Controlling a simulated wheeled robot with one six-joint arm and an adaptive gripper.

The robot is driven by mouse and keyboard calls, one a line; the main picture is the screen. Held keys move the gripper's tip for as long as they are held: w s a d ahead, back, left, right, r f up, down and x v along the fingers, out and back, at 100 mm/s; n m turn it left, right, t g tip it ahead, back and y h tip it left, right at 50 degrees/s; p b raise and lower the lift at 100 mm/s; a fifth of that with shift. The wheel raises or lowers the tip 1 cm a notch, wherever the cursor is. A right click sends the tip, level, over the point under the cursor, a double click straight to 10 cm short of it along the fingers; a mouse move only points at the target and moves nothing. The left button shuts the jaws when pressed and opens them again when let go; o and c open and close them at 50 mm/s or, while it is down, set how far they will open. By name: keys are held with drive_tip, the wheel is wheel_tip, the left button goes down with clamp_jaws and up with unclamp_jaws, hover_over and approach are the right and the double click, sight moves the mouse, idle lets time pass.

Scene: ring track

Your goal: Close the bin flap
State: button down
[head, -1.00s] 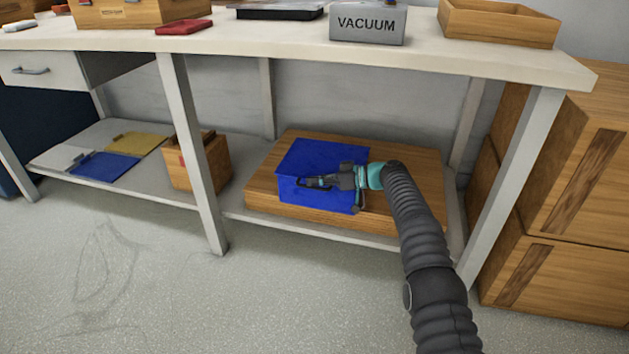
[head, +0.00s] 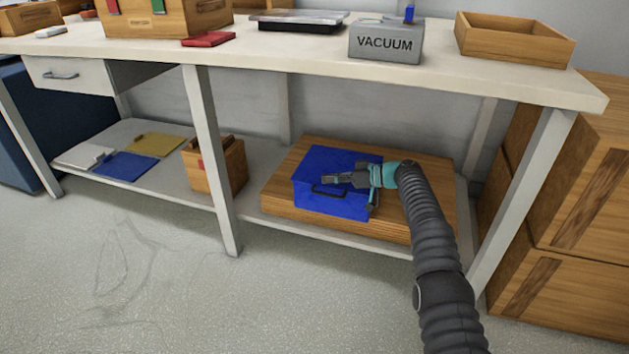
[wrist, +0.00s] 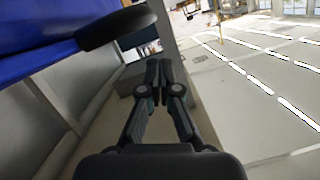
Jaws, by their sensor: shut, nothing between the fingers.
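The blue bin (head: 334,160) sits on a wooden block on the lower shelf under the bench. Its front panel, which looks like the flap (head: 343,208), faces me and carries a dark handle (head: 318,193). No clear gap shows around the panel, but my gripper hides part of its upper edge. My gripper (head: 326,179) is shut and empty, lying across the front of the bin just above the handle and pointing left. In the wrist view its fingertips (wrist: 160,68) are together, with the blue bin (wrist: 35,40) and the dark handle (wrist: 115,27) at upper left. I cannot tell whether it touches the panel.
The wooden block (head: 412,215) extends right of the bin. A bench leg (head: 212,160) stands to the left, another (head: 522,200) to the right. The benchtop (head: 300,62) overhangs the shelf. A wooden box (head: 222,175) stands left. The floor in front is clear.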

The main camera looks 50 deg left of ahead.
drive_tip(key=b+v, duration=0.2)
drive_tip(key=v, duration=0.8)
drive_tip(key=shift+d+r, duration=0.15)
drive_tip(key=shift+r, duration=0.15)
drive_tip(key=shift+s, duration=0.1)
